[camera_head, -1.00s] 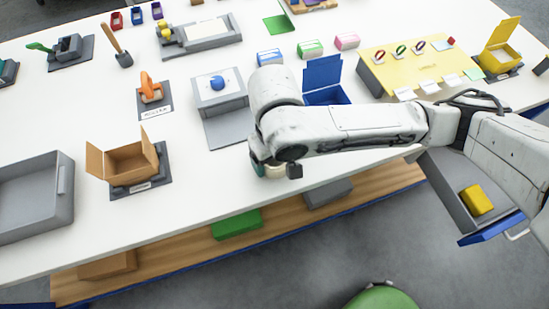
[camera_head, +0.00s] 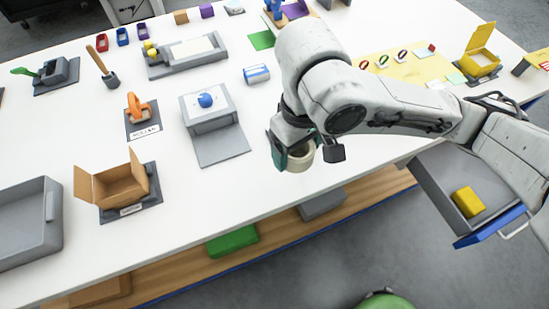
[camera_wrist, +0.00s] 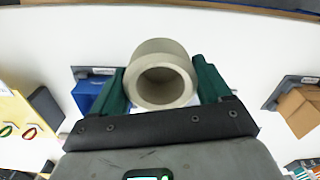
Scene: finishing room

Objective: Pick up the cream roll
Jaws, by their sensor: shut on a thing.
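The cream roll (camera_head: 300,157) is a short hollow ring, seen below my wrist over the front part of the white table in the head view. In the wrist view the cream roll (camera_wrist: 150,52) sits between the two green fingers, with its open bore facing the camera. My gripper (camera_head: 296,154) is shut on it, and it also shows in the wrist view (camera_wrist: 162,82). The roll appears to be held above the tabletop. My wrist hides part of its upper side in the head view.
A grey box with a blue knob (camera_head: 190,116) stands left of the roll. An open cardboard box (camera_head: 121,187) and a grey bin (camera_head: 52,232) are farther left. The blue open box (camera_wrist: 88,92) is mostly hidden by my arm. An open drawer (camera_head: 440,170) juts out at right.

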